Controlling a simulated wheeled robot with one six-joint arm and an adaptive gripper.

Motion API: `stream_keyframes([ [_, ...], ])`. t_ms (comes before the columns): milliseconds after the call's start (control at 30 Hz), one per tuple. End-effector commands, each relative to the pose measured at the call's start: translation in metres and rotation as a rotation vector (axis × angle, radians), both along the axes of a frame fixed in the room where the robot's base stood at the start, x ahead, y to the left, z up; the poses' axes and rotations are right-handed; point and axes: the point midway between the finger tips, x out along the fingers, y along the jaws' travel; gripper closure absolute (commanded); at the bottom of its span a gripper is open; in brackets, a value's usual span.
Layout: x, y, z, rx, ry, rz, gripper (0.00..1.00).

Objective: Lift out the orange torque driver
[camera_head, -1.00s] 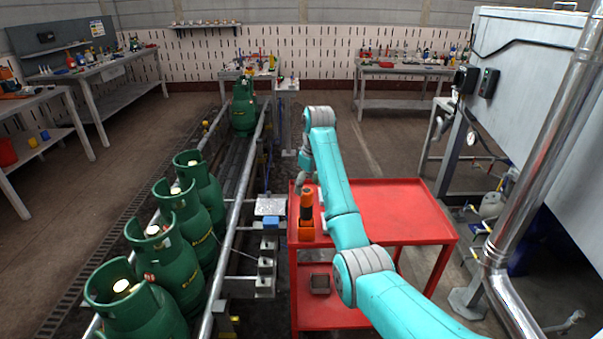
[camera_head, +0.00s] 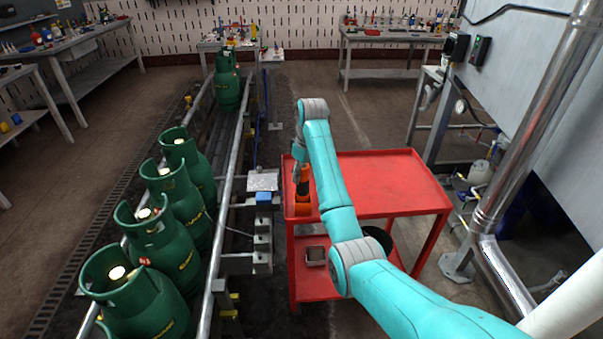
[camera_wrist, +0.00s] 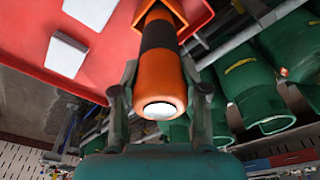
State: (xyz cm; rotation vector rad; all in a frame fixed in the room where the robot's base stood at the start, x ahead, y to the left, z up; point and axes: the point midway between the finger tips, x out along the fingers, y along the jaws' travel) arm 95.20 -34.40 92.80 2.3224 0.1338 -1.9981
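The orange torque driver (camera_wrist: 160,75), with a black band round its body and a pale round end, points toward the wrist camera. It stands in an orange holder (camera_head: 303,209) at the left edge of the red cart top (camera_head: 390,180); the driver (camera_head: 304,186) is partly hidden by my arm in the head view. My gripper (camera_wrist: 160,108) has one finger on each side of the driver's end. The driver's far end is hidden inside the holder.
Several green gas cylinders (camera_head: 155,245) stand on the conveyor (camera_head: 226,200) left of the cart. A small metal plate (camera_head: 262,180) stands close to the cart's left edge. The cart top's right side is clear. A large metal pipe (camera_head: 525,110) rises at right.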

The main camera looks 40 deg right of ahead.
Motion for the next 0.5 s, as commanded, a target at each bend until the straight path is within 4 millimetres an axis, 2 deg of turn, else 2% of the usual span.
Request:
stream_keyframes([
  [33, 0.0001, 0.0000, -0.0001, 0.000, 0.000, 0.000, 0.78],
  [100, 0.0001, 0.0001, -0.0001, 0.000, 0.000, 0.000, 0.95],
  [133, 0.0001, 0.0001, -0.0001, 0.000, 0.000, 0.000, 1.00],
  [200, 0.0001, 0.0001, -0.0001, 0.000, 0.000, 0.000, 1.00],
  [233, 0.0001, 0.0001, -0.0002, 0.000, 0.000, 0.000, 0.62],
  [367, 0.0001, 0.0001, -0.0002, 0.000, 0.000, 0.000, 0.95],
  [400, 0.0001, 0.0001, -0.0002, 0.000, 0.000, 0.000, 0.52],
  [500, 0.0000, 0.0001, -0.0003, 0.000, 0.000, 0.000, 0.28],
])
